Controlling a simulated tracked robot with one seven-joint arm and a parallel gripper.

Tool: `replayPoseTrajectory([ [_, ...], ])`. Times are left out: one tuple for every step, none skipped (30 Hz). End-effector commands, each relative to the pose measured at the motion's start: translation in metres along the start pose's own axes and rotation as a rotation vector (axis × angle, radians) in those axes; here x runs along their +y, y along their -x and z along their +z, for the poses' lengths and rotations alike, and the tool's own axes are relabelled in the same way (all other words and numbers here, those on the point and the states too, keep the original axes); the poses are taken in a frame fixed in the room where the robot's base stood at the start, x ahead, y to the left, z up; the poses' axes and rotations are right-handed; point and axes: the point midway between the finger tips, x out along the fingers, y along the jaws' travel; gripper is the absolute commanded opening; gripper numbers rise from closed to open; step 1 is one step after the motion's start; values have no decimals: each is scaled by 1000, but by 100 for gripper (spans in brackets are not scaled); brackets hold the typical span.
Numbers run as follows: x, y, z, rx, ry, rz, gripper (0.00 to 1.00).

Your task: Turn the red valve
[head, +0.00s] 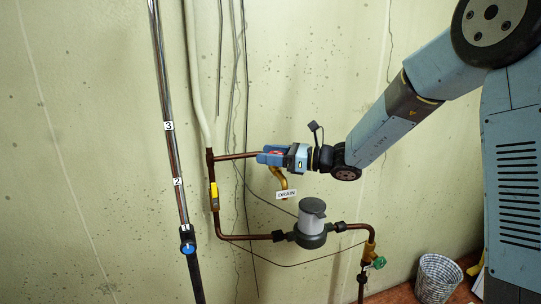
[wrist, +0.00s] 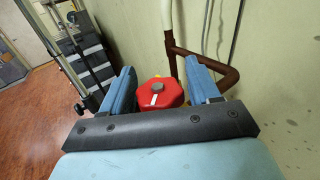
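The red valve (wrist: 160,95) is a rounded knob with a grey centre and a white mark, seen in the wrist view. It lies between the two blue fingers of my gripper (wrist: 161,82), one on each side. I see no clear gap at either side, but cannot tell whether the fingers press on it. In the head view my gripper (head: 268,156) is at the end of the upper copper branch, and only a little red shows between the fingers. A brass spout (head: 279,178) hangs below, by a tag reading DRAIN (head: 287,194).
A grey-capped meter (head: 312,217) sits on the lower pipe, with a green-handled valve (head: 377,263) to its right. A yellow-handled valve (head: 214,196) is on the vertical pipe. A chrome pole (head: 169,110) stands left. A basket (head: 437,278) is on the floor.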

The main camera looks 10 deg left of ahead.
Motion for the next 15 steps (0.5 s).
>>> replayPoseTrajectory([
  [0,0,0,0,0,0,56],
  [0,0,0,0,0,0,53],
  [0,0,0,0,0,0,49],
  [0,0,0,0,0,0,46],
  [0,0,0,0,0,0,43],
  [0,0,0,0,0,0,39],
  [0,0,0,0,0,0,37],
  [0,0,0,-1,0,0,34],
  [0,0,1,-1,1,0,30],
  [0,0,1,-1,1,-1,27],
  [0,0,1,-1,1,-1,24],
  [-1,0,1,-2,1,-1,20],
  [-1,0,1,-2,1,-1,17],
  [-1,0,1,-2,2,-1,15],
  [-1,0,2,-3,2,-1,13],
])
